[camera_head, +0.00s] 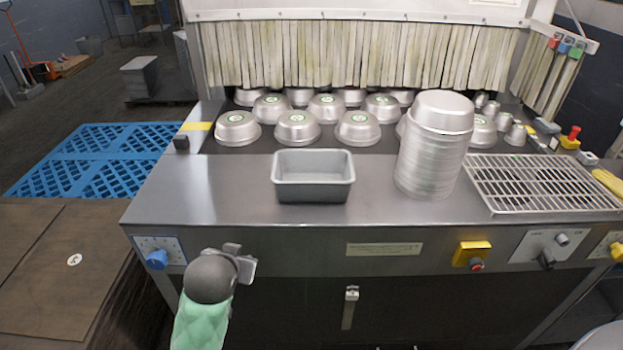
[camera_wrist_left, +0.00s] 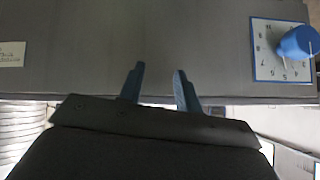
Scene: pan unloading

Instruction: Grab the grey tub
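The grey tub (camera_head: 313,193) is a rectangular open-topped container. It stands upright on the front part of the steel counter in the head view, left of a tall stack of round pans, and looks empty. My left gripper (camera_head: 240,262) is in front of the counter's front panel, lower and to the left of the tub, and apart from it. In the left wrist view its two blue fingers (camera_wrist_left: 159,88) are spread with nothing between them; the tub cannot be made out there. My right gripper is not in view.
The pan stack (camera_head: 430,150) stands close right of the tub. Several upturned round pans (camera_head: 297,127) sit behind it, before a strip curtain (camera_head: 360,55). A metal grate (camera_head: 540,183) lies at right. The counter (camera_head: 210,190) left of the tub is clear. A blue knob (camera_head: 156,259) protrudes from the front panel.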

